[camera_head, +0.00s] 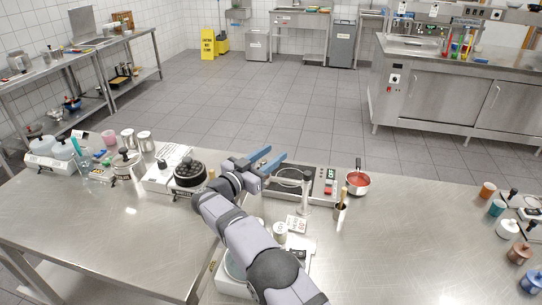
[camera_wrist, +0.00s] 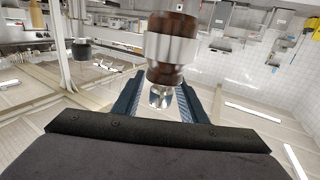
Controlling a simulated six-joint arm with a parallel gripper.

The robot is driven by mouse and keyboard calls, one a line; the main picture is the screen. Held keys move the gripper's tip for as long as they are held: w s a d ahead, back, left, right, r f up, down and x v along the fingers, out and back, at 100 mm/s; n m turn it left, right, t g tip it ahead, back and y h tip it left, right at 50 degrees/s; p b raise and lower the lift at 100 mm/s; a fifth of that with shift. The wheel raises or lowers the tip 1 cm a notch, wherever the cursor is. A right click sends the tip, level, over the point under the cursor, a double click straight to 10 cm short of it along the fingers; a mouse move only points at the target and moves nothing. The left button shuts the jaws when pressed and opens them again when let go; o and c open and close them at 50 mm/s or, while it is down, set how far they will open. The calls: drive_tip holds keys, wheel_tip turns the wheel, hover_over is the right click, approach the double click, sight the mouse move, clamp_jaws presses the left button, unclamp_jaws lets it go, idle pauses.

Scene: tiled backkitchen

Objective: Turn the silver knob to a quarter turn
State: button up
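My gripper (camera_head: 276,154) is open above the steel table, its blue fingers pointing right. It hangs over the back left of a hotplate (camera_head: 292,174) with a dark control panel (camera_head: 330,183) carrying a red part. I cannot make out for certain which part is the silver knob. In the wrist view my gripper (camera_wrist: 160,82) has its fingers apart. A brown piece with a silver band (camera_wrist: 168,48) and a small metal tip (camera_wrist: 160,96) shows close to the fingers; I cannot tell whether it touches them.
A saucepan (camera_head: 358,184) with red contents stands right of the hotplate. A metal cup with a wooden handle (camera_head: 341,208) stands in front. A thin upright post (camera_head: 306,190) rises before the hotplate. A device with a black round top (camera_head: 190,174) is left. The table's right-centre (camera_head: 410,240) is clear.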

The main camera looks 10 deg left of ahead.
sight(260, 163)
drive_tip(key=shift+s, duration=0.1)
drive_tip(key=b+v, duration=0.2)
drive_tip(key=v, duration=0.3)
drive_tip(key=shift+s+a+f, duration=0.1)
drive_tip(key=shift+s+a, duration=0.15)
drive_tip(key=shift+s, duration=0.05)
drive_tip(key=shift+v, duration=0.75)
